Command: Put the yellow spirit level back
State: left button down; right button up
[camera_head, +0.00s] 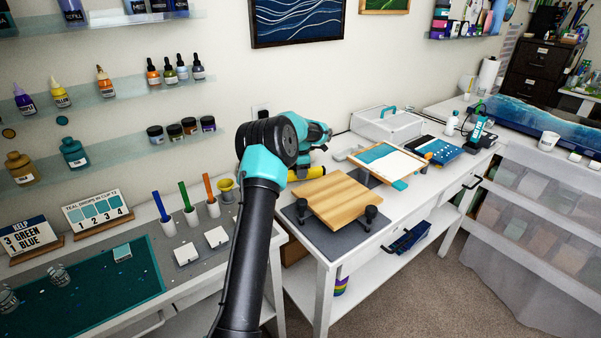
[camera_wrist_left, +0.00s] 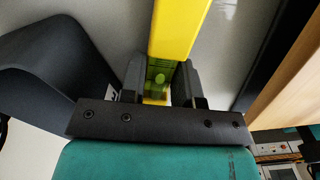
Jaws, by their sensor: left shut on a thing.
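The yellow spirit level (camera_head: 309,174) shows as a short yellow piece beside my left gripper in the head view, at the back left of the wooden board. In the left wrist view the yellow level (camera_wrist_left: 180,28) runs up from between the fingers, with its green vial (camera_wrist_left: 160,77) right at the jaws. My left gripper (camera_wrist_left: 159,85) is shut on the level. In the head view my left arm hides most of the gripper and part of the level. My right gripper is in neither view.
A wooden board (camera_head: 345,199) lies on a dark mat (camera_head: 297,221) with black clamp knobs at its front. A white clear-lidded box (camera_head: 386,124) stands behind. A yellow funnel-like cup (camera_head: 225,186) and colored sticks in white holders stand left of my arm.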

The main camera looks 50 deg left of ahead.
pick_arm(q)
jog(key=shift+f, duration=0.1)
jog(key=c, duration=0.8)
grip_release()
jog(key=shift+c, duration=0.2)
notch_tip(320, 180, up, 12)
dwell(0.4)
